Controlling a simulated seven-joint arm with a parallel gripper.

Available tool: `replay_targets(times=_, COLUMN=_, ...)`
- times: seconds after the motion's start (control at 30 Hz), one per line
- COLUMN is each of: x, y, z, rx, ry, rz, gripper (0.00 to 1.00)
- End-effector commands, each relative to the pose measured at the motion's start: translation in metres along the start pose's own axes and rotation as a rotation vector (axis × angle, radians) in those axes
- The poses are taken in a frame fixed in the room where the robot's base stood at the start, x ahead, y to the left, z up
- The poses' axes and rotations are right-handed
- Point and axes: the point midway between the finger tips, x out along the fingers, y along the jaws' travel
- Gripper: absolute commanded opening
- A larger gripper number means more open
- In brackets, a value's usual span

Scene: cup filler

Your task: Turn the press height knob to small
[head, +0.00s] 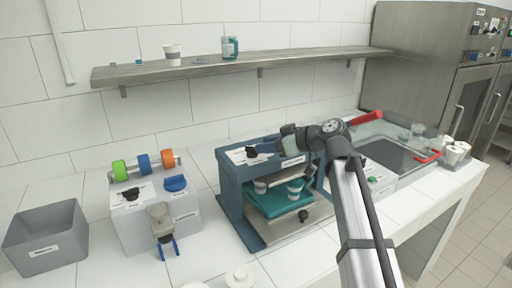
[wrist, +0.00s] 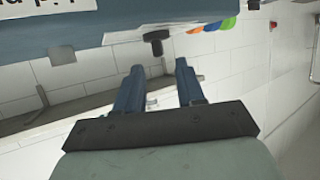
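The blue-framed press (head: 228,190) stands mid-counter in the head view, with a teal tray and cups inside. A small black knob (head: 252,152) sits on its top beside a white label whose text is too small to read. My gripper (head: 264,147) reaches in from the right, its fingers close to the knob. In the wrist view the knob (wrist: 156,40) lies ahead of the fingertips, roughly centred between them. My gripper (wrist: 158,70) is open, with a clear gap and nothing held. Contact with the knob is not visible. The knob's setting cannot be read.
A white box (head: 145,228) with coloured rings and two knobs stands left of the press. A grey bin (head: 45,240) is at the far left. A shelf (head: 250,66) with cups runs above. A machine with red handles (head: 425,158) is at the right.

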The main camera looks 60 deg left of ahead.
Motion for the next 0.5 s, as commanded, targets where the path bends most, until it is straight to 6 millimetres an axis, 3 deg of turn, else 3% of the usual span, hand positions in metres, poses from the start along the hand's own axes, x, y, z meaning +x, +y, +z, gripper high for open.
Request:
replay_targets(times=0.2, x=0.031, y=0.001, z=0.0, rx=0.001, ry=-0.001, rz=0.0, gripper=0.38)
replay_targets(times=0.5, x=0.046, y=0.0, z=0.0, rx=0.0, ry=-0.001, rz=0.001, gripper=0.38)
